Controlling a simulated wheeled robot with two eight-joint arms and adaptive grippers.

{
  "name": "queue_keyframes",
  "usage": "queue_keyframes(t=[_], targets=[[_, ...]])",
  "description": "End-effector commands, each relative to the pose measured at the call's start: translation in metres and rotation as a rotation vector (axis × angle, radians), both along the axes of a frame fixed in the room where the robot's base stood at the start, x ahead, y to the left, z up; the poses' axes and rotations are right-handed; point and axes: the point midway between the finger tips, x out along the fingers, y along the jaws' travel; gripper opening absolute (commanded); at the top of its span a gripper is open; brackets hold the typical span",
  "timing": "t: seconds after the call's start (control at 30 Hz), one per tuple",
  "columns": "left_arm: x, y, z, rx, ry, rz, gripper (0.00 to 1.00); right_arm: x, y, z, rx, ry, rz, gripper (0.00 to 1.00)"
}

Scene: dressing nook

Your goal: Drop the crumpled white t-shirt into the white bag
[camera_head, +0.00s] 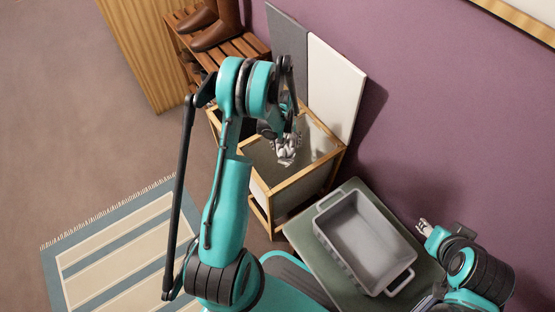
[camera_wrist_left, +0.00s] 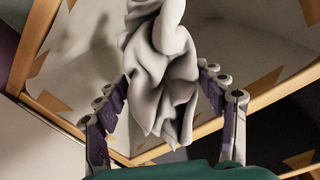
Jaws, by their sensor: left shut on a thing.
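The crumpled white t-shirt (camera_wrist_left: 165,75) hangs in folds between the fingers of my left gripper (camera_wrist_left: 167,108) in the left wrist view. In the head view only a small pale bunch of the t-shirt (camera_head: 286,158) shows below my left gripper (camera_head: 288,143). The gripper is shut on it, above the opening of the white bag (camera_head: 300,190). The bag hangs in a wooden frame, and its pale inside shows behind the shirt in the wrist view. My right gripper (camera_head: 424,227) is at the lower right, apart from the bag; its jaw state is unclear.
A grey plastic bin (camera_head: 326,236) with handles stands on a greenish table (camera_head: 303,246) beside the bag. A wooden shoe rack (camera_head: 240,46) with brown boots (camera_head: 217,30) is behind. White (camera_head: 336,85) and grey panels lean on the purple wall. A striped rug (camera_head: 115,250) lies at left.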

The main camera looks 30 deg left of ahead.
Motion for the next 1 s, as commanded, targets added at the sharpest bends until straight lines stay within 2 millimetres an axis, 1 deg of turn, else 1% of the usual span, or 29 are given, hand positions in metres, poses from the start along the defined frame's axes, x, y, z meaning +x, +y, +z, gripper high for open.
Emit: queue_keyframes(t=[0.03, 0.07, 0.1, 0.13, 0.43, 0.5, 0.57, 0.67, 0.9, 1.0], targets=[[0.0, 0.0, 0.0, 0.0, 0.0, 0.0, 0.37, 0.0, 0.0, 0.0, 0.0, 0.0, 0.0, 0.4], [0.0, 0.0, 0.001, 0.0, 0.0, 0.0, 0.75, 0.0, 0.0, 0.0, 0.0, 0.0, 0.0, 0.4], [0.0, 0.0, 0.001, 0.0, 0.0, 0.0, 0.85, 0.0, 0.0, 0.0, 0.0, 0.0, 0.0, 0.4], [0.0, 0.0, 0.001, 0.0, 0.0, 0.0, 0.93, 0.0, 0.0, 0.0, 0.0, 0.0, 0.0, 0.4], [0.0, 0.0, 0.0, 0.0, 0.0, 0.0, 0.94, 0.0, 0.0, 0.0, 0.0, 0.0, 0.0, 0.4], [0.0, 0.0, 0.002, 0.0, 0.0, 0.0, 0.94, 0.0, 0.0, -0.006, 0.0, 0.0, 0.0, 0.4], [0.0, 0.0, 0.007, 0.0, 0.0, 0.0, 0.94, -0.001, 0.0, -0.007, 0.0, 0.0, 0.0, 0.4], [-0.001, 0.001, 0.021, 0.0, 0.0, 0.0, 0.94, 0.0, 0.0, -0.007, 0.0, 0.0, 0.0, 0.4], [-0.004, 0.005, 0.074, 0.0, 0.0, 0.0, 0.94, 0.0, 0.0, -0.006, 0.0, 0.0, 0.0, 0.4], [-0.005, 0.006, 0.094, 0.0, 0.0, 0.0, 0.94, 0.0, 0.0, -0.006, 0.0, 0.0, 0.0, 0.4]])
